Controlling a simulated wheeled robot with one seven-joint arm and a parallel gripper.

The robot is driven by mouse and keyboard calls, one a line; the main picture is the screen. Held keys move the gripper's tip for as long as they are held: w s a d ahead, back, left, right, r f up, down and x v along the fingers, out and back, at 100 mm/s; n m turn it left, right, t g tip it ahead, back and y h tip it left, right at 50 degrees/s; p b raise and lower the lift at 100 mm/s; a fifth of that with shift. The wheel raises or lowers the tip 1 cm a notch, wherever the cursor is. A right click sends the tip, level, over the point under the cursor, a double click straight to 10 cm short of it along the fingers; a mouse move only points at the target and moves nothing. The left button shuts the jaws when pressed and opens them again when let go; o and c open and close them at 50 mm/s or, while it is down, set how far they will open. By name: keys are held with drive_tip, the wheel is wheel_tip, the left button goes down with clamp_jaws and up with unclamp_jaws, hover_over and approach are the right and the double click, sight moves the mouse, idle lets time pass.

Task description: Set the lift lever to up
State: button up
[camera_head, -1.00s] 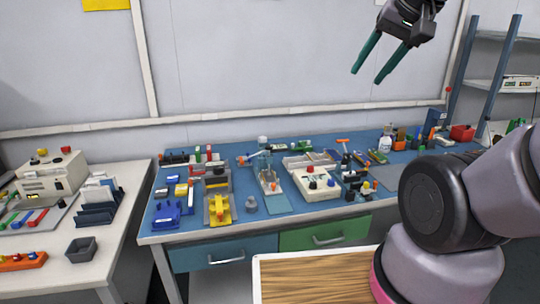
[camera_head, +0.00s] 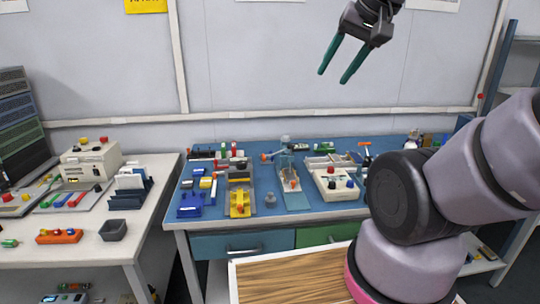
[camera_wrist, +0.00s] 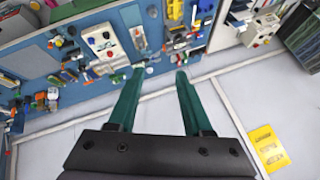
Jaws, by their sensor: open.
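My gripper (camera_head: 334,76) is open and empty, raised high in front of the wall, well above and apart from the blue workbench. Its two green fingers (camera_wrist: 155,75) also show spread apart in the wrist view. On the bench stands a fixture (camera_head: 290,180) with a clear upright part, and a lever-like piece with an orange end (camera_head: 266,156) sticks out at its left. I cannot tell whether this is the lift lever or which way it is set. A yellow-and-grey device (camera_head: 240,195) stands to the left of the fixture.
A white control box (camera_head: 336,184) with knobs is right of the fixture. Blue holders (camera_head: 191,205) lie at the bench's left. A separate white table (camera_head: 75,221) stands at left. My arm covers the bench's right part. The air around my gripper is clear.

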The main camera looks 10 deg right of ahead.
idle(0.3)
drive_tip(key=n+g+h, duration=0.3)
drive_tip(key=g+h, duration=0.1)
drive_tip(key=g, duration=0.3)
hover_over(264, 157)
drive_tip(key=a, duration=0.2)
wheel_tip(264, 157, down, 26)
drive_tip(key=f, duration=0.3)
drive_tip(key=d+f, duration=0.1)
drive_tip(key=f, duration=0.7)
drive_tip(key=shift+s+d+f, duration=0.15)
drive_tip(key=shift+d+f, duration=0.1)
drive_tip(key=shift+d, duration=0.05)
